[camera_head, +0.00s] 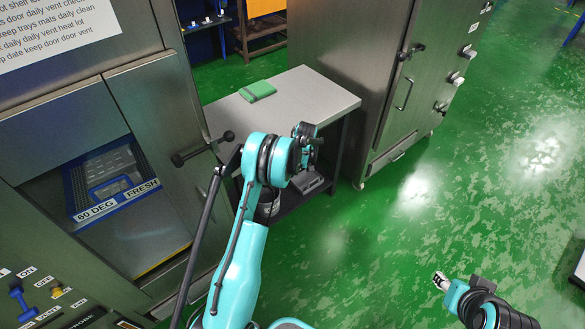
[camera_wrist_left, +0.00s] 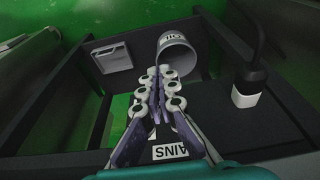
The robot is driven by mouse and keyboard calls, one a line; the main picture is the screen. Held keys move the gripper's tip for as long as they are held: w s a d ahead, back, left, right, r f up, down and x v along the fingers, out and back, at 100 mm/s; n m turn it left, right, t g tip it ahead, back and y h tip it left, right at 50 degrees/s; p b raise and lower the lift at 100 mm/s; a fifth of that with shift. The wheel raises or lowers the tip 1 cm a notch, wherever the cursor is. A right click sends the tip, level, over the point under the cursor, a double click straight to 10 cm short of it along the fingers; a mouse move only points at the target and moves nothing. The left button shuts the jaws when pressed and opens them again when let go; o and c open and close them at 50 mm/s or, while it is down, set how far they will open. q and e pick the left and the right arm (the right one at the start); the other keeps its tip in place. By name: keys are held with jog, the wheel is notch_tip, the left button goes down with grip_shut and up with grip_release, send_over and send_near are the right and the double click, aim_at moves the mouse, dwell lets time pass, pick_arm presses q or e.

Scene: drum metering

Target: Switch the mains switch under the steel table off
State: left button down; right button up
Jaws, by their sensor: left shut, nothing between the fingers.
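The steel table (camera_head: 310,93) stands in the middle of the head view, with my left arm reaching in front of it. My left gripper (camera_head: 305,132) is at its front edge. In the left wrist view my left gripper (camera_wrist_left: 159,74) is shut and empty, its fingers over a dark surface.
In the left wrist view, a grey lettered cup (camera_wrist_left: 177,50) is just beyond the fingertips, a grey box (camera_wrist_left: 112,55) to the left, and a dark fitting with a pale end (camera_wrist_left: 246,94) to the right. A green item (camera_head: 257,91) lies on the table. Steel cabinets flank it.

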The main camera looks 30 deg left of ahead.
pick_arm(q)
notch_tip(320, 180, down, 3)
jog(key=y, duration=0.2)
jog(key=t+y, duration=0.1)
jog(key=y, duration=0.1)
jog(key=shift+s+r+t, duration=0.15)
jog(key=shift+t, duration=0.15)
pick_arm(e)
jog(key=shift+f, duration=0.35)
pick_arm(q)
jog(key=shift+d+r, duration=0.1)
jog(key=shift+r, duration=0.65)
pick_arm(e)
jog(key=shift+r, duration=0.3)
pick_arm(q)
jog(key=shift+r, duration=0.1)
